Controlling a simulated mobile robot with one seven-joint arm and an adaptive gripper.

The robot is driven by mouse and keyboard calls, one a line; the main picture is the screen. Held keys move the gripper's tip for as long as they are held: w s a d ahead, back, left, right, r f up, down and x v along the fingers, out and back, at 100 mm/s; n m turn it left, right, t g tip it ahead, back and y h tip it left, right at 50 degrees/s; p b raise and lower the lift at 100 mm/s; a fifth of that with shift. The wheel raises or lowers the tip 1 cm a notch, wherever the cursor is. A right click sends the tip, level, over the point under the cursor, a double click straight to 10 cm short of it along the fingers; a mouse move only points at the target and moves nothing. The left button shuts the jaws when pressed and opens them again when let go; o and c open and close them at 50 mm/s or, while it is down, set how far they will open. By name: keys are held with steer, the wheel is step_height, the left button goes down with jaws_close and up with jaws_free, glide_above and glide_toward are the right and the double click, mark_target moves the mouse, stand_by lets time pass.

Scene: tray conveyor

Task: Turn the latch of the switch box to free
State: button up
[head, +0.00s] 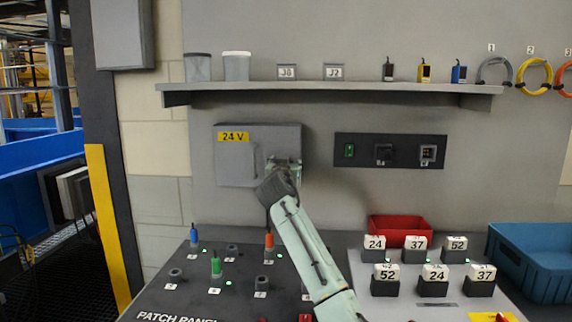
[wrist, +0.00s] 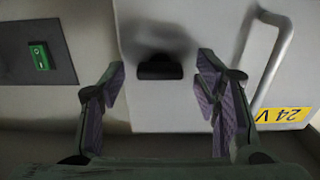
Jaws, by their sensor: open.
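The switch box (head: 232,165) is a grey box on the wall with a yellow 24 V label; its door looks closed. In the wrist view the box front (wrist: 215,25) appears upside down, with a bar handle (wrist: 268,62) at the right. The latch (wrist: 160,68) is a short dark bar lying crosswise in the picture. My gripper (wrist: 161,74) is open, with one finger on each side of the latch and visible gaps to both. In the head view my gripper (head: 283,165) is in front of the box's right part and hides the latch.
A dark panel (head: 345,137) with a green switch is on the wall right of the box. A shelf (head: 330,88) with small items runs above. Below are the patch panel (head: 205,305) with upright plugs, numbered blocks (head: 432,288) and a red bin (head: 398,230).

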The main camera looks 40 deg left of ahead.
steer(key=shift+c, duration=0.2)
steer(key=c, duration=1.1)
steer(key=shift+n, duration=0.4)
steer(key=n, duration=1.6)
steer(key=shift+n, duration=0.7)
